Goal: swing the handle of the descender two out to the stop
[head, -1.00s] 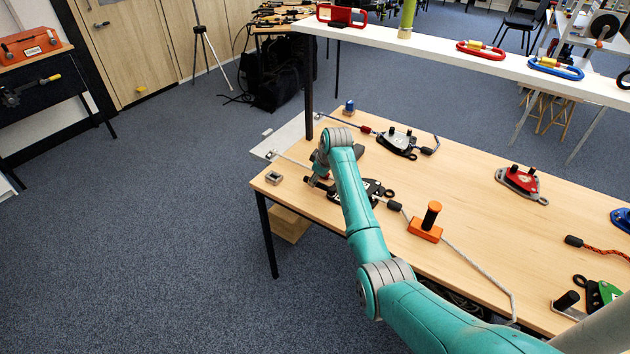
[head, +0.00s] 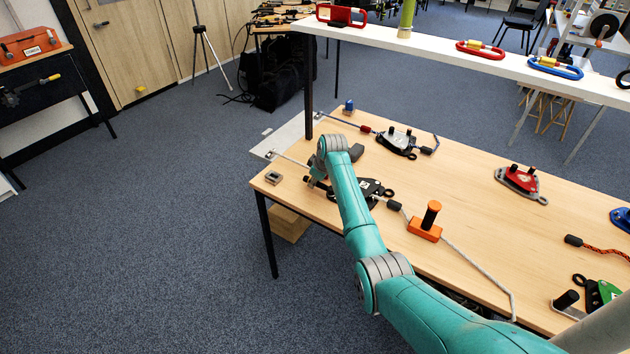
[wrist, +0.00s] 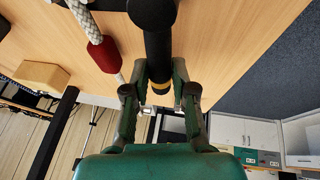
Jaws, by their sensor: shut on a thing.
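A black descender (head: 372,188) lies on the wooden table, partly hidden behind my arm, with a pale rope running from it on both sides. I cannot read a number on it. Its black handle (wrist: 158,50) shows in the wrist view, rising from a round black knob, with a yellowish band near the fingertips. My gripper (wrist: 159,82) is shut on this handle, one finger on each side. In the head view my gripper (head: 318,180) is mostly hidden by my wrist, at the left of the descender. The handle's stop cannot be made out.
Another descender (head: 399,142) lies behind, a red one (head: 522,182) to the right, and a green one (head: 602,294) at front right. A white shelf (head: 450,55) spans the back above the table.

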